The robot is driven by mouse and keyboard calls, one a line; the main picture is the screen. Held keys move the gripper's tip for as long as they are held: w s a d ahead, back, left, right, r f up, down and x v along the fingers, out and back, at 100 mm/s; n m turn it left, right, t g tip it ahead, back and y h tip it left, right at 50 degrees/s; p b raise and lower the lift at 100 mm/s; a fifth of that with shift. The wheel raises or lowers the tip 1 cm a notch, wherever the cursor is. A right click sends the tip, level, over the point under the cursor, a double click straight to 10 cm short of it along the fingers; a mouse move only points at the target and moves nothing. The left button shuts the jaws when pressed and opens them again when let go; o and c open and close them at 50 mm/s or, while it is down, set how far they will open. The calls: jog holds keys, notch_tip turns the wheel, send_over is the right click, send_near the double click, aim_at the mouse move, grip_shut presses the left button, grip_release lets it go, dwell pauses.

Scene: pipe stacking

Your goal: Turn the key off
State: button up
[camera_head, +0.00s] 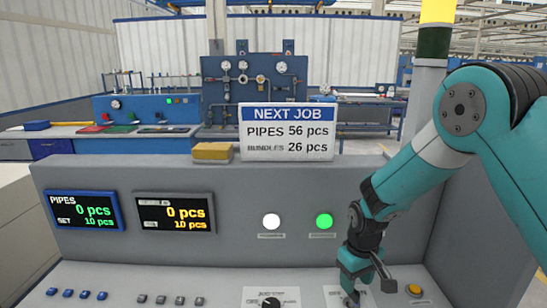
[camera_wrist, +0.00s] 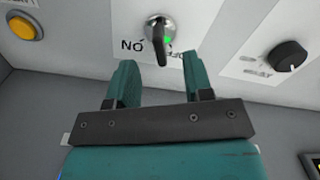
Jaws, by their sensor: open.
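The key switch (camera_wrist: 160,35) is a silver round lock with a key sticking out of it, on a white label plate. A small green light or mark shows beside the key, with partly hidden lettering by it. My gripper (camera_wrist: 163,78) is open, its two teal fingers apart with the key just beyond and between their tips in the wrist view. Nothing is held, and no contact with the key shows. In the head view my gripper (camera_head: 356,277) is low over the sloped console, and it mostly hides the key switch there.
A black rotary knob (camera_wrist: 289,56) and a yellow button (camera_wrist: 25,27) flank the key. The console panel (camera_head: 240,252) carries a white lamp (camera_head: 271,221), a lit green lamp (camera_head: 323,221), two counter displays and small buttons. A "NEXT JOB" sign (camera_head: 287,132) stands on top.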

aim_at(352, 298)
jog(key=shift+f, duration=0.1)
jog(key=shift+f+b, duration=1.65)
jog(key=shift+f, duration=0.75)
grip_shut()
